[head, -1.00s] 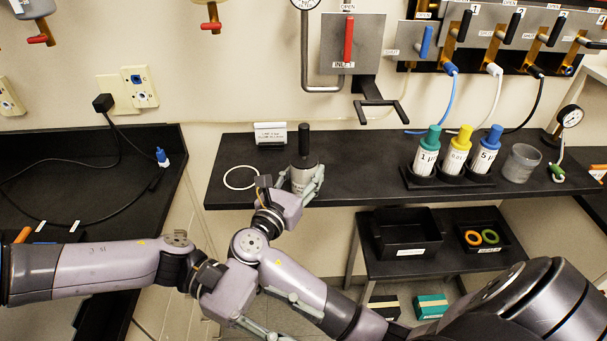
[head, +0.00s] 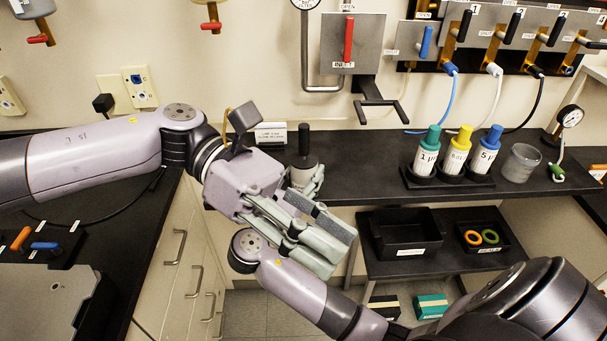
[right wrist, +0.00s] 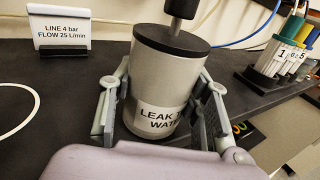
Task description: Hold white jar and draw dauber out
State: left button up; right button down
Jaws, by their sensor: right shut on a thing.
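The white jar (right wrist: 168,75) has a black lid and a label partly reading "LEAK" and "WAT". It stands upright on the dark shelf. The dauber's black handle (right wrist: 180,8) rises from the lid; it also shows in the head view (head: 304,140). My right gripper (right wrist: 163,95) is shut on the jar, one finger on each side. In the head view my left gripper (head: 330,248) is in front of and below the jar, apart from it. Its fingers look spread, point to the lower right and hold nothing.
A white sign (head: 270,135) stands behind the jar at left. A white ring (right wrist: 14,108) lies left of it. A rack (head: 450,180) with three capped bottles and a grey cup (head: 521,163) stand to the right. A black bin (head: 405,232) is on the shelf below.

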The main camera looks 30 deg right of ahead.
pick_arm(q)
notch_tip(320, 180, down, 4)
jog(key=w+d+n+t+y, duration=0.1)
jog(key=w+d+n+t, duration=0.1)
jog(key=w+n+t, duration=0.15)
jog(key=n+t+h, duration=0.1)
jog(key=n+t, duration=1)
jog(key=t, duration=0.3)
send_near(301, 134)
jog(key=x, duration=1)
jog(key=shift+s, duration=0.1)
jog(key=shift+n, duration=0.25)
grip_shut()
